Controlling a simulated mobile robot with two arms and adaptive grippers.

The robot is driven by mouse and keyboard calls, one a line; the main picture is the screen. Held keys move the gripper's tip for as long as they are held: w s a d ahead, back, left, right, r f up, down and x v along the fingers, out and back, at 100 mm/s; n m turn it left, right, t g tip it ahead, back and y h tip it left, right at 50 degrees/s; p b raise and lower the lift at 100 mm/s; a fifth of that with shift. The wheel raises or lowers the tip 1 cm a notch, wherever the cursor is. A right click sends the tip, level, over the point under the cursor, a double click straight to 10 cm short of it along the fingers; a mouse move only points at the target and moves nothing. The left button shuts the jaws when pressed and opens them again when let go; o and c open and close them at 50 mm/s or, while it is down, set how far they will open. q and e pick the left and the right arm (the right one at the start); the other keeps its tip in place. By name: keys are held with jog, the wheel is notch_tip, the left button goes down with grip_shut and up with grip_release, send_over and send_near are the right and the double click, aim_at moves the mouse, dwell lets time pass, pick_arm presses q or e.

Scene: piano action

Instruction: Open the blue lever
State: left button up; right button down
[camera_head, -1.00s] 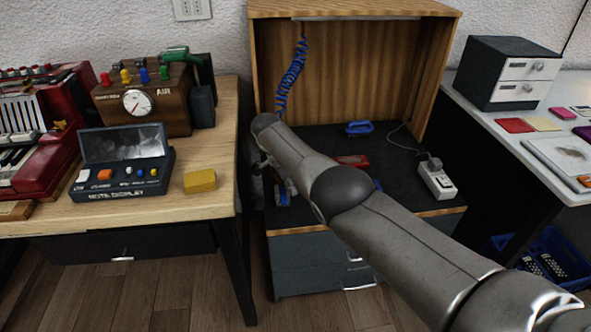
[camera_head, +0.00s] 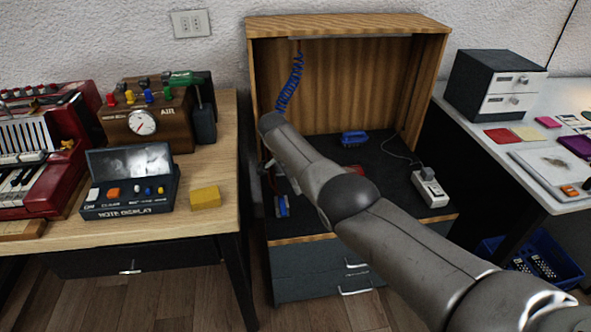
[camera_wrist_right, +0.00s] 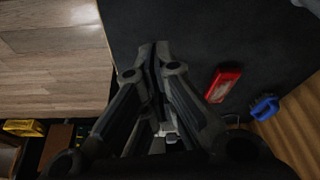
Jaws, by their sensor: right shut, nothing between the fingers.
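A small blue lever (camera_head: 149,98) stands on top of the brown AIR box (camera_head: 160,124) on the wooden table at the left. It stands in a row with red, yellow and green levers. My right arm reaches in from the lower right over the dark cabinet top. My right gripper (camera_wrist_right: 154,48) is shut and empty above the dark surface in the wrist view. It is well to the right of the AIR box in the head view, where my arm mostly hides it. My left gripper is not in view.
A note display unit (camera_head: 130,180) and a yellow block (camera_head: 205,197) sit in front of the AIR box. A green-handled tool (camera_head: 188,80) stands against its right side. The open wooden cabinet (camera_head: 348,25) holds a blue-handled item (camera_head: 354,137) and a power strip (camera_head: 430,188).

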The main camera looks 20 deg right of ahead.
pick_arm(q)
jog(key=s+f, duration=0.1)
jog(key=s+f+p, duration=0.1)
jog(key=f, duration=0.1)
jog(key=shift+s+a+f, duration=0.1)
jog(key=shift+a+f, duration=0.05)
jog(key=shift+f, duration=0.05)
pick_arm(e)
jog(key=v, duration=0.4)
jog(key=shift+w+a+r, duration=0.15)
jog(key=shift+r, duration=0.2)
